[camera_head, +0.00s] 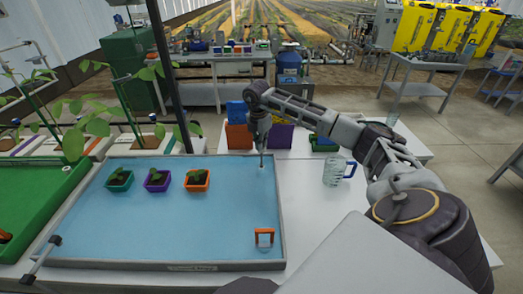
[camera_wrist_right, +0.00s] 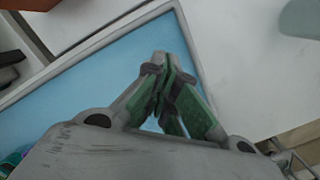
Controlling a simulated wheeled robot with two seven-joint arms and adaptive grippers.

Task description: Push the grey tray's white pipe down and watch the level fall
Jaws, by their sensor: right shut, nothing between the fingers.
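The grey tray (camera_head: 283,225) lies on the white table and holds a sheet of blue water. My right gripper (camera_head: 262,163) reaches in from the right and points down over the tray's far right corner. Its fingers are shut with nothing between them. The white pipe (camera_head: 261,171) shows only as a small pale spot just under the fingertips; I cannot tell whether they touch it. In the right wrist view the shut fingers (camera_wrist_right: 165,65) are over the blue water near the grey tray's rim (camera_wrist_right: 95,55), and the pipe is hidden. My left gripper is not in view.
Green (camera_head: 119,180), purple (camera_head: 157,180) and orange (camera_head: 197,180) pots with seedlings stand in the tray. A small orange frame (camera_head: 264,237) is near its front right corner. A clear jug (camera_head: 336,172) stands right of the tray. A green tray (camera_head: 40,195) is at left.

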